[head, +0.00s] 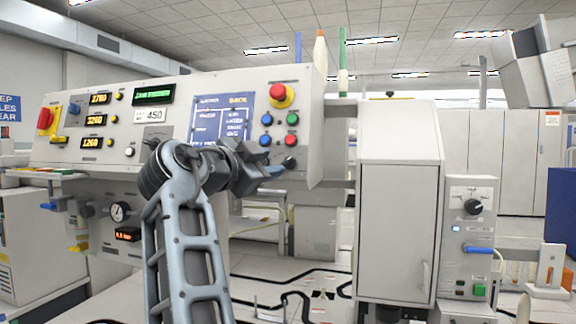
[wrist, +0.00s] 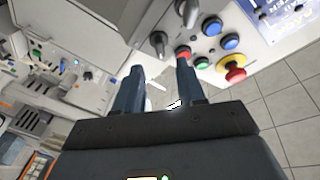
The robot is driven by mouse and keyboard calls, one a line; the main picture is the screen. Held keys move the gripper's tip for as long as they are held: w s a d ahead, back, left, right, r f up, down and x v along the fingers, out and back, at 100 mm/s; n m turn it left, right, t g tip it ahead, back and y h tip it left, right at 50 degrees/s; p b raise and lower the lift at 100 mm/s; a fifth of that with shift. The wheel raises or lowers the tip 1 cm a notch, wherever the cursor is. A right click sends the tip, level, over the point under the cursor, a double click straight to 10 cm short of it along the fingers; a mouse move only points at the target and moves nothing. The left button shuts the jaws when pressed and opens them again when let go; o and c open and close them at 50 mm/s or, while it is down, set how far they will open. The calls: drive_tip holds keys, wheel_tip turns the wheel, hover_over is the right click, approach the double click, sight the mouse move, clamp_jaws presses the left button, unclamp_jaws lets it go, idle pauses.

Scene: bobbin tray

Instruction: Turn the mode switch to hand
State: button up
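My gripper (head: 268,172) is in front of the lower right part of the control panel in the head view. In the wrist view its two fingers (wrist: 158,68) stand apart with nothing between them. A dark rotary knob (head: 290,163) is just beyond the fingertips, below the push buttons. The wrist view shows two grey knobs, one straight ahead of the finger gap (wrist: 158,42) and one farther up (wrist: 189,11). Another black rotary knob (head: 473,207) is on a grey box at right. No readable label tells which is the mode switch, and knob settings are unclear.
A red emergency stop (head: 281,95), also in the wrist view (wrist: 232,70), and several blue, red and green buttons (head: 267,120) surround the gripper's area. A white cabinet (head: 398,230) stands to the right. A blue lever (head: 478,250) sticks out from the grey box.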

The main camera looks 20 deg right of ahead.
sight(286, 161)
drive_tip(key=shift+x, duration=3.45)
clamp_jaws()
